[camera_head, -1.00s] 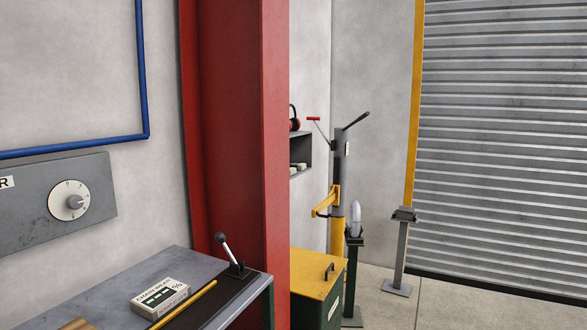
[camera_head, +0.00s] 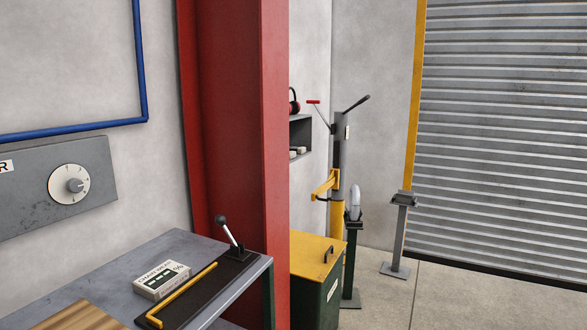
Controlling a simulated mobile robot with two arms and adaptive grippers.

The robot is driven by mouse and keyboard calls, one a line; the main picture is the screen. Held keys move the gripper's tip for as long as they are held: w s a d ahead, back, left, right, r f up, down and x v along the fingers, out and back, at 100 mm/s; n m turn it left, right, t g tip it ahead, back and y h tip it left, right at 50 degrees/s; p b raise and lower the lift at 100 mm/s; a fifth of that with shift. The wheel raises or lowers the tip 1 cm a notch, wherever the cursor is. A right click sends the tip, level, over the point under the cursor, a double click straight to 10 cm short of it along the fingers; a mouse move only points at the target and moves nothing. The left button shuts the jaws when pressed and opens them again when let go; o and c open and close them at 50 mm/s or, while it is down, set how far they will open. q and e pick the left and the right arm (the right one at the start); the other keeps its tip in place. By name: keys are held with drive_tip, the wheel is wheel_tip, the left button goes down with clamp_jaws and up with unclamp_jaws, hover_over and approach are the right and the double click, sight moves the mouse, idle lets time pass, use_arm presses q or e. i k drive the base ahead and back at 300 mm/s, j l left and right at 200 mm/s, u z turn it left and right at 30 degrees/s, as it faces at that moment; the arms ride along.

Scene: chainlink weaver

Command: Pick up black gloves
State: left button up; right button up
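I see no black gloves in the head view. Neither of my grippers is in view. A grey wall shelf (camera_head: 301,133), partly hidden behind the red column, holds red ear defenders (camera_head: 294,104) on or near its top. Small pale items (camera_head: 298,152) lie inside the shelf, too small to tell what they are.
A grey workbench (camera_head: 150,249) at the lower left carries a labelled box (camera_head: 162,278), a yellow bar (camera_head: 185,291) and a lever (camera_head: 229,232). A red column (camera_head: 240,150) stands beside it. Behind are a yellow-lidded green bin (camera_head: 316,255) and posts (camera_head: 400,235). Floor (camera_head: 440,300) is clear at lower right.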

sight(299, 149)
drive_tip(key=i+l+z, duration=0.4)
drive_tip(key=i, duration=0.25)
drive_tip(key=i+z, duration=0.4)
drive_tip(key=i, duration=1.25)
drive_tip(key=i+l, duration=0.15)
drive_tip(key=i, duration=0.85)
drive_tip(key=j+u, duration=0.05)
